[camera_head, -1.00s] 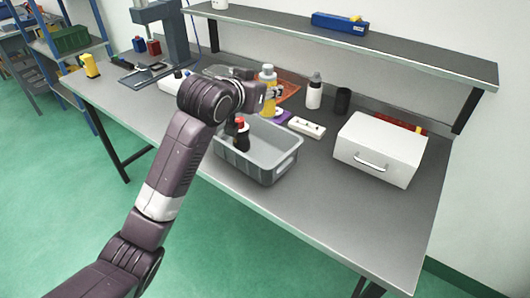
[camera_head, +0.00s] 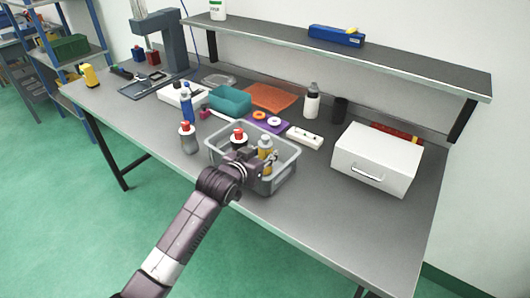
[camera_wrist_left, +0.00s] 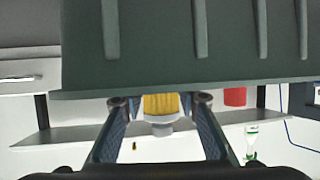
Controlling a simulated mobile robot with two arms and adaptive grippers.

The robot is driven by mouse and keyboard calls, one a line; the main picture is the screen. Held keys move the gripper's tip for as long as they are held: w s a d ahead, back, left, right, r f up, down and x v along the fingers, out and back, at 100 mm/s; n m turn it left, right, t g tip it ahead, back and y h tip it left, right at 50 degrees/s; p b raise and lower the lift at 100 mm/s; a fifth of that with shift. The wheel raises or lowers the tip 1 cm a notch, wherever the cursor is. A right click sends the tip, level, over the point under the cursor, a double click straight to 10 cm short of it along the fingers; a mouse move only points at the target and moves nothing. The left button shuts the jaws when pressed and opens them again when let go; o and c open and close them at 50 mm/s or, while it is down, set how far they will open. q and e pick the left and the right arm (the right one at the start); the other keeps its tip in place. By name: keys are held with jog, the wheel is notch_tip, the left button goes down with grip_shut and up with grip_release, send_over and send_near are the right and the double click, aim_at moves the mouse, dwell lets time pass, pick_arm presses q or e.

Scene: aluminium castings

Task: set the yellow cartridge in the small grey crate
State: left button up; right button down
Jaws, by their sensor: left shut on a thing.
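The yellow cartridge (camera_head: 265,150) with a grey top is upright inside the small grey crate (camera_head: 287,172), towards its right side. My left gripper (camera_head: 257,166) reaches over the crate's near side and is shut on the cartridge. In the left wrist view the yellow body (camera_wrist_left: 160,104) shows between the two fingers, and the crate's ribbed wall (camera_wrist_left: 150,35) fills the top. The cartridge's lower end is hidden, so I cannot tell whether it touches the crate floor. My right gripper is not in view.
A grey bottle (camera_head: 189,140) and a blue bottle (camera_head: 187,106) stand left of the crate. A white box (camera_head: 375,160) is to the right. The table's front right is clear.

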pick_arm(q)
jog(key=shift+f, duration=0.15)
jog(key=o, duration=1.2)
jog(key=b+v, duration=0.1)
jog(key=v, duration=1.1)
